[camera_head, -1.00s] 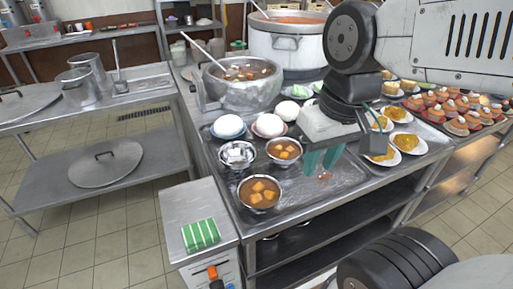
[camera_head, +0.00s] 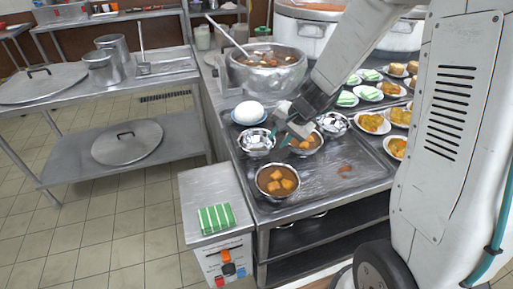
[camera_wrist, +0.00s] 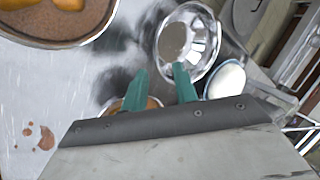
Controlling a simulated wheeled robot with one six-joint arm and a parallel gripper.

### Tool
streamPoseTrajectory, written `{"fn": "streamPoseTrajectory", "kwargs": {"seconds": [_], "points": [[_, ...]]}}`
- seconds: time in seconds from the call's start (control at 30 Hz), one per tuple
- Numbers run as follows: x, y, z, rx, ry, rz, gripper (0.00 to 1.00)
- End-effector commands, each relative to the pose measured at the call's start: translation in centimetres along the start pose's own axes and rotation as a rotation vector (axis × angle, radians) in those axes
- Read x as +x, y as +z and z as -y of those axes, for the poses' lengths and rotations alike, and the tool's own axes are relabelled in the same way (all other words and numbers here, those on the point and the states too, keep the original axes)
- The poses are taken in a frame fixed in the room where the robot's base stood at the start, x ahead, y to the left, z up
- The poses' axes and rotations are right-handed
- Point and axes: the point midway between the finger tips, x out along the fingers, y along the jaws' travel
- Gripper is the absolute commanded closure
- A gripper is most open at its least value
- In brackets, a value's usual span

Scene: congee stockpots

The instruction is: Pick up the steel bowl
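A shiny steel bowl (camera_head: 257,143) sits on the steel counter tray, beside a bowl of brown soup with orange cubes. A second steel bowl (camera_head: 332,123) stands to its right, behind my gripper. My gripper (camera_head: 279,137) is low between the nearer steel bowl and the soup bowl, fingers angled down. In the wrist view, a steel bowl (camera_wrist: 188,42) lies just beyond my teal fingertips (camera_wrist: 160,72). The fingers are apart with nothing clearly between them. The right fingertip overlaps the bowl's near rim; I cannot tell whether it touches.
Soup bowls (camera_head: 277,181) (camera_head: 308,146) stand close by. Plates of food (camera_head: 372,122) fill the right.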

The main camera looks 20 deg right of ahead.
Motion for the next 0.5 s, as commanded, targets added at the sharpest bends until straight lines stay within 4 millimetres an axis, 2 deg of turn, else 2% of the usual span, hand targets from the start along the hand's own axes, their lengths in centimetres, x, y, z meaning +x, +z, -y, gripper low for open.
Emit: {"fn": "streamPoseTrajectory", "kwargs": {"seconds": [0.27,0.5], "points": [[2.8,0.3,-0.1,-0.001,0.003,0.003,0.71],[6.2,0.6,-0.2,-0.001,0.003,0.003,0.71]]}}
